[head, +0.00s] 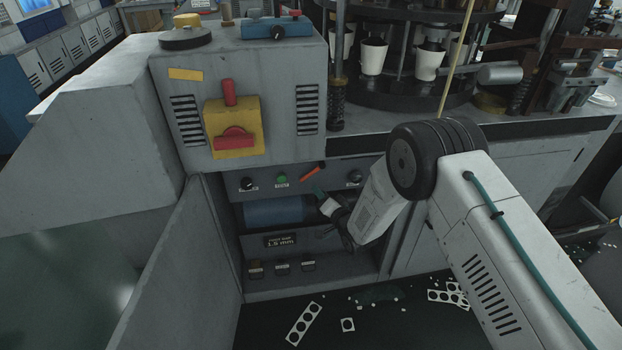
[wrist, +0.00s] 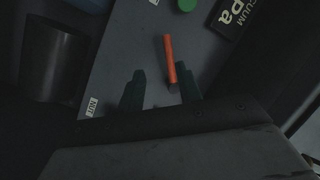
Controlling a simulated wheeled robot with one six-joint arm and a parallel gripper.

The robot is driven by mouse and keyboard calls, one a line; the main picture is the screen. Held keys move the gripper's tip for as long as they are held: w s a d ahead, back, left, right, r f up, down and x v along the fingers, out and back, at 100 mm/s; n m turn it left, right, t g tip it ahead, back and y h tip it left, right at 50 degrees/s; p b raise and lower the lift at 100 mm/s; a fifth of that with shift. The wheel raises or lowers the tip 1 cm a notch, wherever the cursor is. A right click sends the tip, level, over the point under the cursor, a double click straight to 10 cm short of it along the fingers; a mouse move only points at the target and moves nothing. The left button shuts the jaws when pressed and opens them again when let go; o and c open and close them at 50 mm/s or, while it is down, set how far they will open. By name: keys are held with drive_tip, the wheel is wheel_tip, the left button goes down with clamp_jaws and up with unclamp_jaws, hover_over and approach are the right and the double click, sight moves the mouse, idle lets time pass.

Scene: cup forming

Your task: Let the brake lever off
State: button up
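The brake lever is most likely the orange-red lever (head: 313,172) on the control strip inside the open cabinet; it slants up to the right in the head view. In the wrist view the orange lever (wrist: 170,60) has a dark end close to my gripper. My gripper (head: 320,196) is just below the lever, inside the cabinet. In the wrist view my gripper (wrist: 160,72) is open, with the lever appearing between its two dark green fingers, nearer the right one. I cannot tell whether a finger touches it.
A green button (head: 281,179) and dark knobs (head: 249,184) share the strip. A blue cylinder (head: 273,210) lies behind below it. The open cabinet door (head: 185,270) stands at left. A red and yellow switch (head: 233,128) is above. Punched scraps (head: 303,324) litter the floor.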

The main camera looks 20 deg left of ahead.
sight(309, 176)
drive_tip(key=x, duration=0.2)
drive_tip(key=r+x, duration=0.1)
drive_tip(key=x, duration=0.5)
drive_tip(key=shift+r, duration=0.35)
clamp_jaws()
